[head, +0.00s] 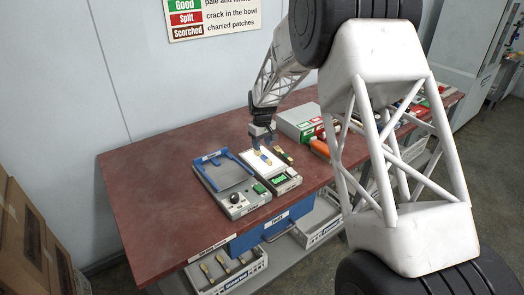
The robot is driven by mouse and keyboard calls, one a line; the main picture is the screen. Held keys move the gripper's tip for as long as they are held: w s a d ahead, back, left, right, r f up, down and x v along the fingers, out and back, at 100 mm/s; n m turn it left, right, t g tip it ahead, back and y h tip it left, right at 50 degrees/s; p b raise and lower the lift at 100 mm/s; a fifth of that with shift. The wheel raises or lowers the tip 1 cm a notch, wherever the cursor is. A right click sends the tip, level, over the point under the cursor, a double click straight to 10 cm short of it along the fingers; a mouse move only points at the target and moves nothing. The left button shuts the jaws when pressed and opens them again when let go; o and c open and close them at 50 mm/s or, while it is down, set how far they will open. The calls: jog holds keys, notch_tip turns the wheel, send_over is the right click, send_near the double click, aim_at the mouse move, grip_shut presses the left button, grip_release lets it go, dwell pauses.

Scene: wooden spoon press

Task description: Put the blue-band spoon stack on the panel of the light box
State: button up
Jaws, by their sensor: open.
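The stack looks apart from the fingers, but the view is small and the gripper hides part of the far end.
A grey press with a blue frame (236,201) and black knob stands left of the light box. Right are another spoon-like item (284,155), a grey box with colored labels (297,122) and an orange object (319,147). The table's left is clear.

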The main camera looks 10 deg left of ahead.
aim_at(263, 154)
notch_tip(263, 154, up, 7)
dwell(0.4)
jog(key=shift+r, duration=0.1)
dwell(0.7)
jog(key=s+d+r+m+t, duration=0.1)
jog(key=s+d+r+m, duration=0.1)
jog(key=s+d+r, duration=0.85)
jog(key=s+d+r+m, duration=0.2)
jog(key=s+d+r, duration=0.5)
jog(key=s+d, duration=0.5)
jog(key=s+d+f+m, duration=0.1)
jog(key=s+d, duration=0.2)
jog(key=s, duration=0.7)
jog(key=s+d+m+t, duration=0.1)
jog(key=s+d, duration=0.3)
jog(key=s, duration=0.7)
jog(key=s+d+f+m, duration=0.1)
jog(key=s+d+m, duration=0.2)
jog(key=s, duration=0.8)
jog(key=shift+d+f+t, duration=0.3)
jog(key=shift+d, duration=0.2)
